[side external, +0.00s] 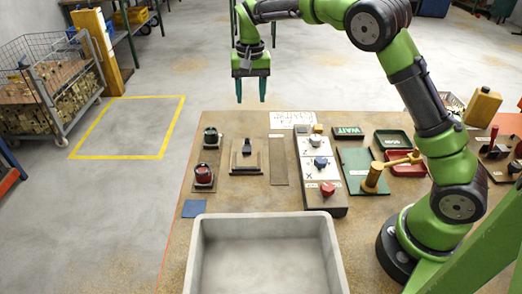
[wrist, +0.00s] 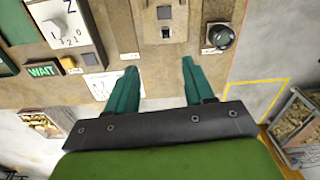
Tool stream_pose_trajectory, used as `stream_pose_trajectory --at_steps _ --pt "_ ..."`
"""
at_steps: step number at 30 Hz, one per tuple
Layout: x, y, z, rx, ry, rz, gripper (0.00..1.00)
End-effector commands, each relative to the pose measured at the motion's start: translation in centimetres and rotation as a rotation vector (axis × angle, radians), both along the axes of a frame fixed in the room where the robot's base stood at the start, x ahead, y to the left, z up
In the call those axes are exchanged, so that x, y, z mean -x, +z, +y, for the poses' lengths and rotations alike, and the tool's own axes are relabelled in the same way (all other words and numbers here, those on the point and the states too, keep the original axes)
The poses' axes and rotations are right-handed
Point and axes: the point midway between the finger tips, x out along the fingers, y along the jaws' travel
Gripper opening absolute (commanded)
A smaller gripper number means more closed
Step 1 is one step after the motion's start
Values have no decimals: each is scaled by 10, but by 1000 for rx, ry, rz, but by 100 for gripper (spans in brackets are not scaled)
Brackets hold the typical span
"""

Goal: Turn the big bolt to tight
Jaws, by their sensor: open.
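My gripper (side external: 251,97) is open and empty, pointing down above the far edge of the bench in the side view. Its two teal fingers are spread apart in the wrist view (wrist: 160,68). I cannot tell for certain which part is the big bolt. The dark one also shows at upper right in the wrist view (wrist: 220,37). The gripper touches neither.
A brown fixture with a black upright piece (side external: 247,147) stands right of the round parts. A panel with white, blue (side external: 320,163) and red knobs is beyond it. A green WAIT sign (side external: 347,131), a mallet-like brass part (side external: 373,177) and a large grey bin (side external: 265,219) are around.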

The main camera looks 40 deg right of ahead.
Motion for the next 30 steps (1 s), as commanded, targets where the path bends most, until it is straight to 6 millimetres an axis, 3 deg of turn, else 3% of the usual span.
stream_pose_trajectory --at_steps 3,6,11,30 --pt "-16 6 1 19 -46 7 53" --pt "-18 21 4 11 -78 2 53" --pt "-13 10 6 1 -97 23 53" --pt "-13 -120 6 1 -95 23 53"
